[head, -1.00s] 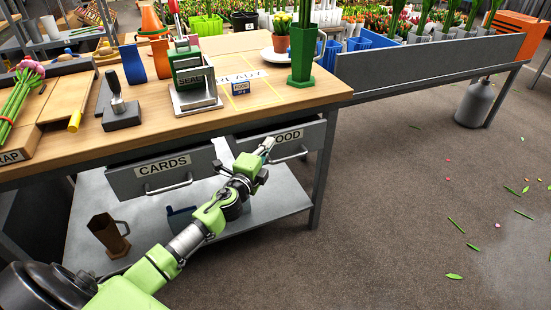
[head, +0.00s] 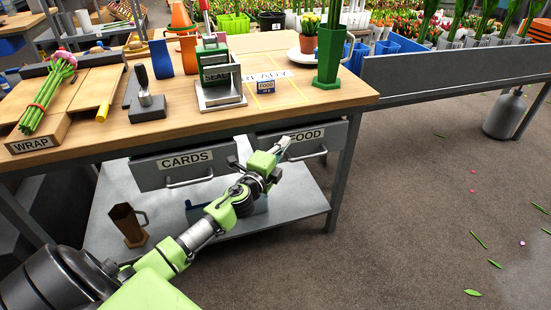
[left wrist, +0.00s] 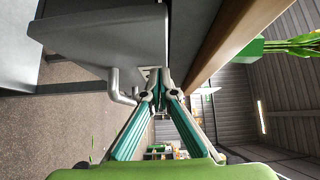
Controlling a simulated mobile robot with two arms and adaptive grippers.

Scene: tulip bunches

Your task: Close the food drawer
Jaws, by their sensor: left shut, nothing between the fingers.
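The food drawer (head: 324,140) is a grey drawer labelled FOOD under the right end of the wooden table. Its front has a metal bar handle, partly hidden behind my gripper in the head view. How far it stands out is hard to judge. My left gripper (head: 284,144) is shut and empty, with its tips at the drawer front beside the label. In the left wrist view the shut fingertips (left wrist: 160,78) are close to a grey drawer front (left wrist: 105,45) and its bar handle (left wrist: 120,92). Contact cannot be told. My right gripper is not in view.
The cards drawer (head: 150,175) is just left of it, with its own handle. The tabletop (head: 190,124) overhangs the drawers. A grey lower shelf (head: 290,205) with a brown jug (head: 128,222) lies below. The floor to the right is open.

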